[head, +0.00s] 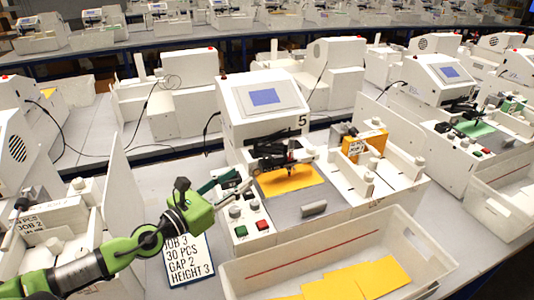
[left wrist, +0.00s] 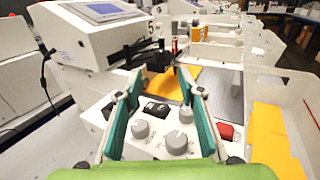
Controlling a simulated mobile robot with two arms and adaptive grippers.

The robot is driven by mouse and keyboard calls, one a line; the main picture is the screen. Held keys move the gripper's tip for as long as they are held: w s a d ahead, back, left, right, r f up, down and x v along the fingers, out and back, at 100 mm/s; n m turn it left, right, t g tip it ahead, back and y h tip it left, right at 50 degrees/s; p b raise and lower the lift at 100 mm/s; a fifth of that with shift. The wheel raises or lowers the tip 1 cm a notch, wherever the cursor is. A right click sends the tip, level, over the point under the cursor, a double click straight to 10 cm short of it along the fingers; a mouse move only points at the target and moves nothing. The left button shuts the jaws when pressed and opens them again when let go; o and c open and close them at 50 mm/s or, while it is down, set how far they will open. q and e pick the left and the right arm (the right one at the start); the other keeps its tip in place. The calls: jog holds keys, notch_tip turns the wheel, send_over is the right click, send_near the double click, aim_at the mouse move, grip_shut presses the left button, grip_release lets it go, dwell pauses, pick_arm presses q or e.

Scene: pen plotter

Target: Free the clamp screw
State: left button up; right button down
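The plotter (head: 255,105), marked 5, has a dark pen carriage (head: 270,160) over a yellow sheet (head: 290,180). The carriage also shows in the left wrist view (left wrist: 158,57), with a small upright reddish part (left wrist: 174,46) at its right. The clamp screw is too small to tell apart from the carriage. My left gripper (head: 243,180) is above the control panel, in front of the carriage and apart from it. In the left wrist view its two teal fingers (left wrist: 160,75) stand wide apart with nothing between them. My right gripper is not in view.
Grey knobs (left wrist: 176,142) and a red button (left wrist: 226,131) lie below the fingers. A white bin (head: 420,245) with yellow sheets (head: 385,277) stands in front. A job card (head: 188,262) is beside my left arm.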

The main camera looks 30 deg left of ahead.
aim_at(265, 160)
pick_arm(q)
jog(key=p+x, duration=0.1)
jog(key=x, duration=0.1)
jog(key=p+x, duration=0.1)
jog(key=x, duration=0.2)
jog(key=p+x, duration=0.1)
jog(key=x, duration=0.1)
jog(key=shift+w+r, duration=0.25)
jog(key=shift+r, duration=0.05)
jog(key=x, duration=0.3)
jog(key=p+x, duration=0.1)
jog(key=shift+w+d+f, duration=0.15)
jog(key=shift+w+f, duration=0.1)
jog(key=shift+w+d, duration=0.15)
jog(key=shift+w, duration=0.25)
jog(key=c, duration=0.9)
grip_shut()
